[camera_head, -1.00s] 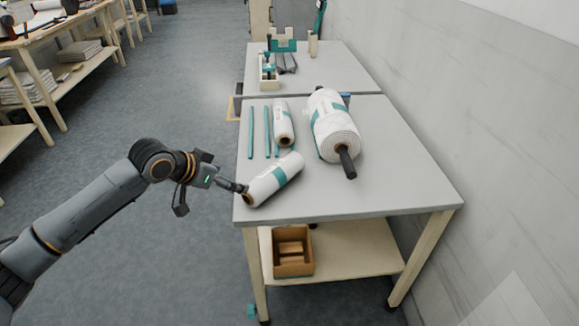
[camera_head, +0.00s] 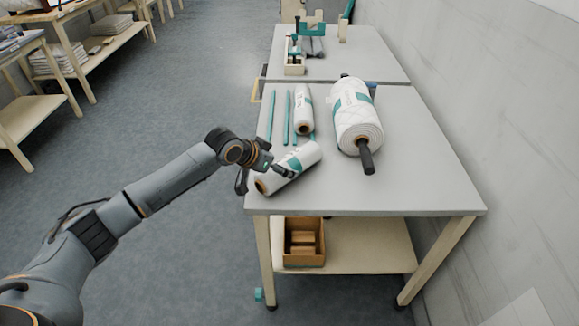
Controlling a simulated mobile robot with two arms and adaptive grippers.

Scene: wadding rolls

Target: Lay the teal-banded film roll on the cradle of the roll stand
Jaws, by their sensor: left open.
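A white film roll with a teal band (camera_head: 305,157) lies slantwise on the near table's front left part, its brown core end facing front left. My left gripper (camera_head: 261,176) is open at the front left part of this roll. One finger is at the roll's left side and the other overlaps its upper surface; I cannot tell whether they touch it. My right gripper is not in view.
A smaller white roll (camera_head: 303,118) and teal strips (camera_head: 287,118) lie behind the banded roll. A large wrapped roll on a dark bar (camera_head: 366,160) lies to the right. The near table's front right (camera_head: 430,180) is clear. A wall runs along the right.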

